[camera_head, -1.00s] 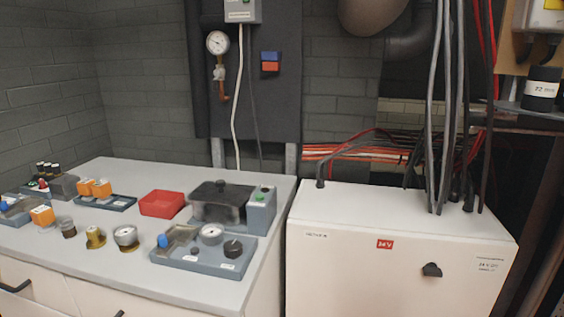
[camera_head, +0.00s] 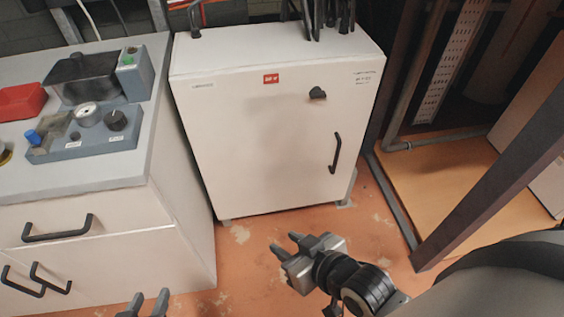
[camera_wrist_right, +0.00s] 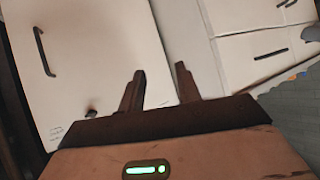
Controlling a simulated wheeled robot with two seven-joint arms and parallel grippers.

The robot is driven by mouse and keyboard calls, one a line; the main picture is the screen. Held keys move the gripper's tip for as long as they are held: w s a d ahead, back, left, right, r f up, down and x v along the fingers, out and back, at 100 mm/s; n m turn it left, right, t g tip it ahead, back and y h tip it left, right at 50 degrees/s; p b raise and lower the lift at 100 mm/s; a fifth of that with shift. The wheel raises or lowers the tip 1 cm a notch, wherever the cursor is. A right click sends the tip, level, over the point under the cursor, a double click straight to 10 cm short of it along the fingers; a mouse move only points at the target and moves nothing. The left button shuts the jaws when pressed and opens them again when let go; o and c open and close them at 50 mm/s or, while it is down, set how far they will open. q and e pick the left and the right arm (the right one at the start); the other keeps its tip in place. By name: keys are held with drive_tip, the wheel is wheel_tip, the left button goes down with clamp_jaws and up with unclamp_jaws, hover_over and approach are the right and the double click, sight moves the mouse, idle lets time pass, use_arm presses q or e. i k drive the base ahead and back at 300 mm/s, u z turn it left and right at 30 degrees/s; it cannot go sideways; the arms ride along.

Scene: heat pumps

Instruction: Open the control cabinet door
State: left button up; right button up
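The control cabinet (camera_head: 255,130) is a white box with a closed front door, and it also shows in the right wrist view (camera_wrist_right: 85,60). A black rotary knob (camera_head: 318,93) is at the door's upper right. A black bar handle (camera_head: 335,153) is below it. In the right wrist view, the handle (camera_wrist_right: 44,52) and knob (camera_wrist_right: 91,113) lie left of the fingers. My right gripper (camera_head: 284,243) is open and empty, in front of the cabinet and below the handle in the picture. My left gripper (camera_head: 150,298) is open at the bottom edge, mostly out of frame.
A white drawer counter (camera_head: 175,235) with black handles stands left of the cabinet, bearing a blue-grey device tray (camera_head: 80,148) and a red bin (camera_head: 20,101). A dark metal frame (camera_head: 480,170) stands to the right. The orange floor before the cabinet is clear.

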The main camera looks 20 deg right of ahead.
sight(260, 143)
drive_tip(key=u, duration=0.8)
drive_tip(key=k, duration=0.9)
drive_tip(key=z, duration=1.3)
drive_tip(key=i, duration=0.55)
